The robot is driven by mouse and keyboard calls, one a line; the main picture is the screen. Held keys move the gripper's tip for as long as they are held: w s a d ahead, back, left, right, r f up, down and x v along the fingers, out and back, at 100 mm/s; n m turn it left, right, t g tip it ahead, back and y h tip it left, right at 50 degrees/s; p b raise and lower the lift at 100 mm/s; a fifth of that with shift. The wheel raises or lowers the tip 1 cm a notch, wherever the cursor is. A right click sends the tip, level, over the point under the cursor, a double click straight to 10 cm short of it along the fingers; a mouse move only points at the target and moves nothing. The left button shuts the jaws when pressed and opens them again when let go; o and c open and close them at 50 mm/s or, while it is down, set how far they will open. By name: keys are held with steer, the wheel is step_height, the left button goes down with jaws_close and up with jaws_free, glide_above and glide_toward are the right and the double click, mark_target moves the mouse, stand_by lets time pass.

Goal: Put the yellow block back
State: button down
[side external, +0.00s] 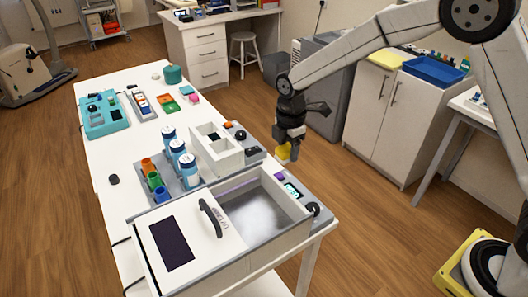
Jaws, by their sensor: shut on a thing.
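The yellow block (283,153) is at the fingertips of my gripper (288,148), which is shut on it. The block is in the air, around the right edge of the white table in the picture. The gripper's dark body hides part of the block. I cannot tell which place the block came from.
An open-topped metal basin (262,205) with a white lid panel (178,240) and a black handle is at the table's front. Blue-and-white bottles (188,170) and coloured cups (155,180) stand beside the divided box. A teal case (103,117) lies farther left.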

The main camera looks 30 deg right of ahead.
steer(key=shift+w+a+f, duration=0.2)
steer(key=shift+w+f, duration=0.95)
steer(key=shift+w, duration=0.15)
steer(key=shift+w+a+f, duration=0.2)
steer(key=shift+w+f, duration=0.95)
steer(key=shift+w, duration=0.1)
steer(key=shift+w+a+f, duration=0.2)
steer(key=shift+w+f, duration=0.95)
steer(key=shift+w, duration=0.15)
steer(key=shift+w+f, duration=0.3)
steer(key=shift+f, duration=1.55)
steer(key=shift+c, duration=0.9)
jaws_free()
steer(key=shift+f, duration=0.15)
step_height(320, 180, up, 12)
steer(key=shift+r, duration=0.2)
